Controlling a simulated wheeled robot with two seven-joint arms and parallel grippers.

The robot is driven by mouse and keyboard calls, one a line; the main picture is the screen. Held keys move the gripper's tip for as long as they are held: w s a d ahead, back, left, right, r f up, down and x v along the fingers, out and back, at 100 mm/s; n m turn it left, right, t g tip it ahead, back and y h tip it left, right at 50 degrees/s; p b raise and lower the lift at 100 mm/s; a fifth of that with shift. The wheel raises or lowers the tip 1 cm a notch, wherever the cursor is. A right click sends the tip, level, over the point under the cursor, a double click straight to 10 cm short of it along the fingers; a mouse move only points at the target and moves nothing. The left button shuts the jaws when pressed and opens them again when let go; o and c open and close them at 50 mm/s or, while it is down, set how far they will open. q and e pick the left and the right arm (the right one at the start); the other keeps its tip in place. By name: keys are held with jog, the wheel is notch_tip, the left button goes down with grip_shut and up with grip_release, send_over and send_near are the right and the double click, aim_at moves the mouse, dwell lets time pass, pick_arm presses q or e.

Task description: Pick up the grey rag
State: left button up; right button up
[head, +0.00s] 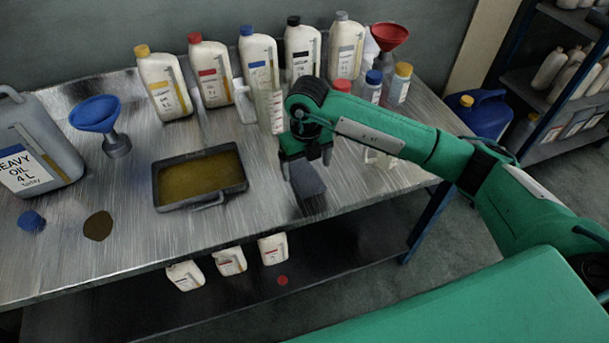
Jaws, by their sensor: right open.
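The grey rag (307,182) is a dark grey folded piece lying on the metal table, right of the oil tray. My right gripper (307,168) is open and points down over the rag's far end, with its fingers near the rag. Whether the fingers touch the rag or the table cannot be told. My left gripper is not in view.
A tray of brown oil (240,188) stands left of the rag. Several bottles (258,70) line the back. A blue funnel (97,115) and a heavy oil can (45,145) stand at left. Clear bottles stand partly hidden behind my right arm.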

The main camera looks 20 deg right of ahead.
notch_tip(320, 180, down, 4)
jog(key=shift+r+p, duration=0.15)
jog(key=shift+p, duration=0.15)
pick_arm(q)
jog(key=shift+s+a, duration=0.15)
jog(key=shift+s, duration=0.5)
pick_arm(e)
jog(key=c, duration=1.1)
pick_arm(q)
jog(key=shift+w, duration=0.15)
pick_arm(e)
jog(key=shift+o, duration=0.2)
jog(key=shift+w, duration=0.1)
notch_tip(320, 180, up, 8)
jog(key=shift+r+b, duration=0.15)
jog(key=shift+b, duration=0.4)
notch_tip(320, 180, up, 10)
send_over(305, 176)
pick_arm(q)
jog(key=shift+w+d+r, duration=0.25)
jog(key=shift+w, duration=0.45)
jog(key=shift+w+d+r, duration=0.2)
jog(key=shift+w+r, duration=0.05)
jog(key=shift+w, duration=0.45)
pick_arm(e)
jog(key=shift+r, duration=0.75)
